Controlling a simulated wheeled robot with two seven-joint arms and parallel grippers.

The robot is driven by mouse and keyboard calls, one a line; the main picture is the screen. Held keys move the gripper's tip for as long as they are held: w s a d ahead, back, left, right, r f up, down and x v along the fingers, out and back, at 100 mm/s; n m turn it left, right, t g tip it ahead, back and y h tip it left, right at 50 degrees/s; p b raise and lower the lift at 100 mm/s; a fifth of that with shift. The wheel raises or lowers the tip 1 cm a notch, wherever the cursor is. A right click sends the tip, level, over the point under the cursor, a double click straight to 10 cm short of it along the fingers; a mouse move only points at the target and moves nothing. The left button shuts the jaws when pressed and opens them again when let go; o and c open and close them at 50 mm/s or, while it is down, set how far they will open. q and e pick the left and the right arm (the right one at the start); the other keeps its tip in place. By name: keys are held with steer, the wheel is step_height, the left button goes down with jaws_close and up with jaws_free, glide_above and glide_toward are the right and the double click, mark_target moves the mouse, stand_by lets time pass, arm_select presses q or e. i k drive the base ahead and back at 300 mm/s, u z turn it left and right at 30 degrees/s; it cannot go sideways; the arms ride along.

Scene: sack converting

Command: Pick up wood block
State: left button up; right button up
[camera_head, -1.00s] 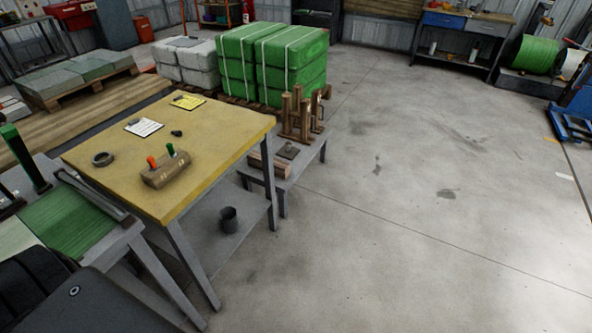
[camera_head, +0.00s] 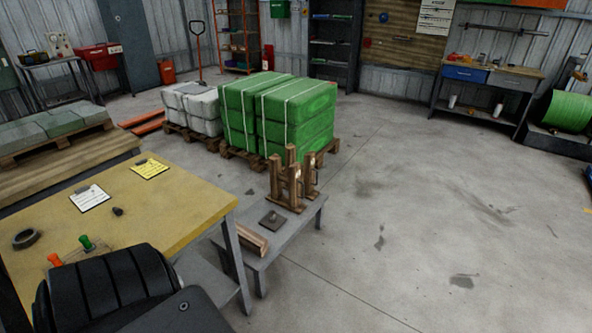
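A brown wood block (camera_head: 250,237) lies on the left part of the low grey bench (camera_head: 285,238), beside the yellow-topped table. Its near part is partly hidden by the table's corner. A dark square plate with a small knob (camera_head: 273,220) lies just right of it. A wooden stand with upright posts (camera_head: 293,184) is at the bench's far end. Neither gripper shows in the view; only a black part of my own body covers the lower left.
The yellow-topped table (camera_head: 190,205) holds clipboards (camera_head: 90,198), a tape roll (camera_head: 26,238) and orange- and green-handled tools (camera_head: 86,242). Green wrapped bales (camera_head: 298,112) on a pallet stand behind the bench. The floor (camera_head: 430,220) to the right is clear.

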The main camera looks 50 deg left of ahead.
mark_target(257, 243)
steer(key=i, duration=2)
steer(key=u, duration=1.15)
steer(key=i, duration=1.1)
steer(key=u, duration=1.4)
steer(key=i, duration=0.4)
steer(key=u, duration=0.2)
